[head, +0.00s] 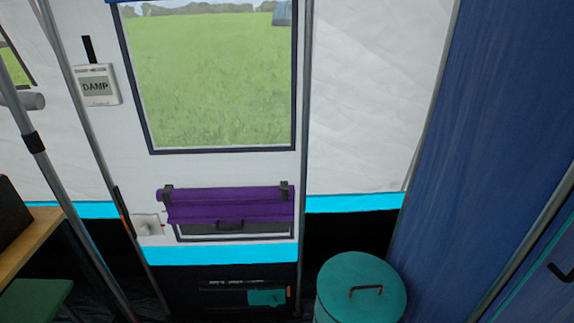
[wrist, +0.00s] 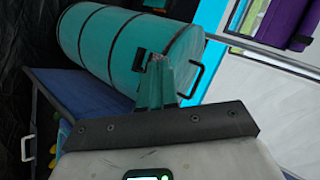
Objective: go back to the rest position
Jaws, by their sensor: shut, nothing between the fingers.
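My gripper (wrist: 160,82) shows in the wrist view, with its narrow fingers together and nothing between them. A teal drum-shaped bin (wrist: 92,38) lies behind the fingers in that picture, which is tilted. I cannot tell whether the fingers touch the bin or only overlap it in the view. The head view does not show my gripper or arm. There the same bin appears with a round teal lid (head: 345,277) and a dark handle, at the bottom right of centre.
A purple roll (head: 228,203) hangs below the tent window (head: 212,75). A meter reading DAMP (head: 96,86) is on the wall. A blue panel (head: 478,130) stands at the right. A wooden tabletop (head: 30,240) and green seat (head: 36,298) are at the left, near metal poles (head: 85,140).

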